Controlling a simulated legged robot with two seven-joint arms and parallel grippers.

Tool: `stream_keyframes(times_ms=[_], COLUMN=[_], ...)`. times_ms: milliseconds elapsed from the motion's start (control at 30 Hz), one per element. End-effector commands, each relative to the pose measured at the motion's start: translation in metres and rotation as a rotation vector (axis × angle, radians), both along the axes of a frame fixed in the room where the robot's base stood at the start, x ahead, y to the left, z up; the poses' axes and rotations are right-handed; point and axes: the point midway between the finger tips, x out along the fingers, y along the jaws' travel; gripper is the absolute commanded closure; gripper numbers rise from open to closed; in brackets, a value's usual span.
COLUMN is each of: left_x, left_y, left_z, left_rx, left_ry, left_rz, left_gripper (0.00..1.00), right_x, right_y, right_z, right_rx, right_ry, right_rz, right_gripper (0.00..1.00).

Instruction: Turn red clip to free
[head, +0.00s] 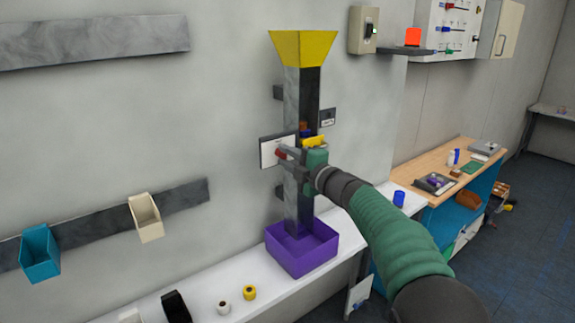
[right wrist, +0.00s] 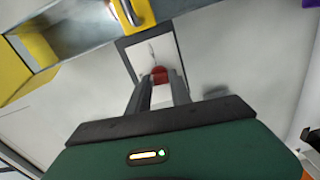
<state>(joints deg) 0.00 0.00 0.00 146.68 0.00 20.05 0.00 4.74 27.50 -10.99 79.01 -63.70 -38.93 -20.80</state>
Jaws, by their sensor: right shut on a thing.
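The red clip (head: 281,154) is a small red piece in front of a white plate (head: 270,152) on the left side of the grey chute. In the right wrist view the red clip (right wrist: 159,74) shows as a rounded red tip between the two fingers. My right gripper (head: 284,152) reaches in from the right, in front of the chute, and is shut on the red clip. The fingers (right wrist: 159,88) hide part of the clip and plate, so the clip's exact angle cannot be told. My left gripper is not in view.
The chute has a yellow funnel (head: 303,46) on top and a purple bin (head: 301,250) below. A yellow piece (head: 314,141) sits on the chute close above my right gripper. A white shelf (head: 204,277) holds small rolls. A wooden table (head: 425,168) stands at the right.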

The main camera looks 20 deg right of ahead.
Motion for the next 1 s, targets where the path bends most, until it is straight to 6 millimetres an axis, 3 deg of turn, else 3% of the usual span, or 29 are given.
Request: stream_keyframes(times_ms=[233, 767, 800, 933, 1000], left_x=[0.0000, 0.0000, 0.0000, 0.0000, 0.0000], left_y=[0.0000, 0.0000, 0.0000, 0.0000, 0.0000], left_z=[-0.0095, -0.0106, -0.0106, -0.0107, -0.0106], left_rx=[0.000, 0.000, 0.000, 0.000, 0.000], left_ry=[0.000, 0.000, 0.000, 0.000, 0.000], left_rz=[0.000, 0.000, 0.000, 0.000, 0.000], left_gripper=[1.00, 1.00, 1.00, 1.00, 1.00], right_x=[0.0001, 0.0003, 0.0004, 0.0002, 0.0000], right_y=[0.0006, 0.0006, 0.0005, 0.0004, 0.0003], right_z=[-0.0015, -0.0023, -0.0024, -0.0023, -0.0020], right_rx=[-0.081, -0.104, -0.104, -0.104, -0.104], right_ry=[-0.029, -0.035, -0.035, -0.035, -0.035], right_rz=[0.001, 0.001, 0.001, 0.001, 0.001], right_gripper=[1.00, 1.00, 0.73, 0.56, 0.54])
